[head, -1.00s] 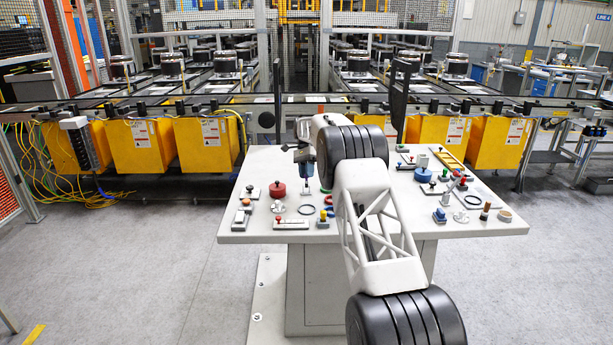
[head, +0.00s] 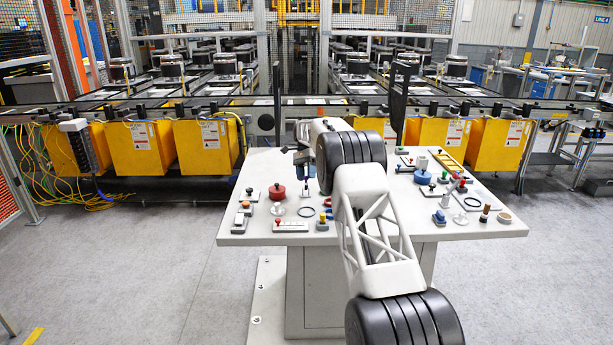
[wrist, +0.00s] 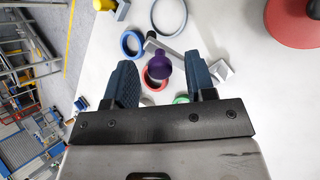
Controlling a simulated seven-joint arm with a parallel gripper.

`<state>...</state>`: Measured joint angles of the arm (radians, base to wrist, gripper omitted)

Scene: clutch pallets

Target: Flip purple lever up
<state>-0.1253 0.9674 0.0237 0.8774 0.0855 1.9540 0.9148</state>
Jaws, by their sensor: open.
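A purple lever knob (wrist: 158,62) shows in the wrist view, between and beyond my two dark blue fingers. It is beside a grey metal bar or bracket (wrist: 186,55); how they join is not clear. My gripper (wrist: 160,66) is open, with one finger on each side of the knob and gaps visible between. Whether the fingertips reach the knob's height cannot be told. In the head view my gripper (head: 300,168) is over the left half of the table, and I cannot make out the purple lever there.
Around the lever in the wrist view are a blue ring (wrist: 131,44), a grey ring (wrist: 169,14), a red ring (wrist: 153,82) and a large red round part (wrist: 293,20). The white table (head: 262,235) holds many small parts on both sides; its front edge is bare.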

